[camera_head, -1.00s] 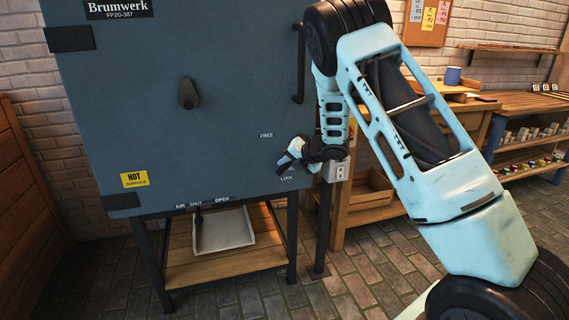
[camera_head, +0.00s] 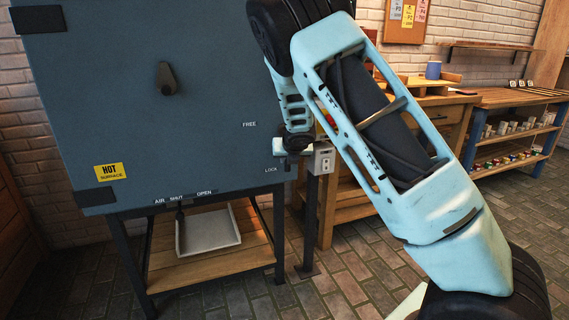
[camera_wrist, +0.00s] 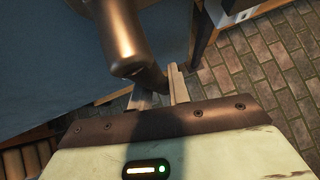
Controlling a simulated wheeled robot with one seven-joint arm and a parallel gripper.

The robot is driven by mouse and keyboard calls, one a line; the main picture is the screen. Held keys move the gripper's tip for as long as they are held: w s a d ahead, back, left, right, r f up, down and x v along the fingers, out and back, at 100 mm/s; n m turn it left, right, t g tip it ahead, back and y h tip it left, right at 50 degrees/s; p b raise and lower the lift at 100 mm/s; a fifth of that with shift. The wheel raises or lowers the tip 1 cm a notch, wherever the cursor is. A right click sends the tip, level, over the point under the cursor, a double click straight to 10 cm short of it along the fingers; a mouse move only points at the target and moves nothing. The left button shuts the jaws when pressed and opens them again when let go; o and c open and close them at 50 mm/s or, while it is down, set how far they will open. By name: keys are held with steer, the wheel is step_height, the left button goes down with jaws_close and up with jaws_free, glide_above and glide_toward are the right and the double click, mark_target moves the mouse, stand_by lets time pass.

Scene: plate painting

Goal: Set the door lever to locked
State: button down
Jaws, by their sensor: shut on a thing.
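The dark blue kiln door (camera_head: 215,85) fills the left of the head view, with the words FREE (camera_head: 249,124) and LOCK (camera_head: 271,169) near its right edge. My gripper (camera_head: 283,158) is at that edge, just above and right of LOCK. The door lever is hidden by my gripper in the head view. In the wrist view the bronze lever (camera_wrist: 126,42) has a thick rounded knob, and a thinner part of it runs down between my two fingers. My gripper (camera_wrist: 160,88) is shut on that part. The exact mark the lever points to cannot be told.
A grey box (camera_head: 318,160) on a post stands just right of my gripper. A dark knob (camera_head: 166,79) sits on the door's face. A pale tray (camera_head: 208,230) lies on the wooden shelf under the kiln. A wooden workbench (camera_head: 350,180) stands behind my arm.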

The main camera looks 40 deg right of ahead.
steer(key=shift+d, duration=0.25)
stand_by(0.3)
steer(key=c, duration=1.3)
jaws_free()
steer(key=v, duration=0.5)
steer(key=p+v, duration=0.1)
steer(key=v, duration=0.5)
steer(key=p+v, duration=0.1)
steer(key=v, duration=0.5)
steer(key=shift+a+r, duration=0.15)
steer(key=shift+a, duration=0.25)
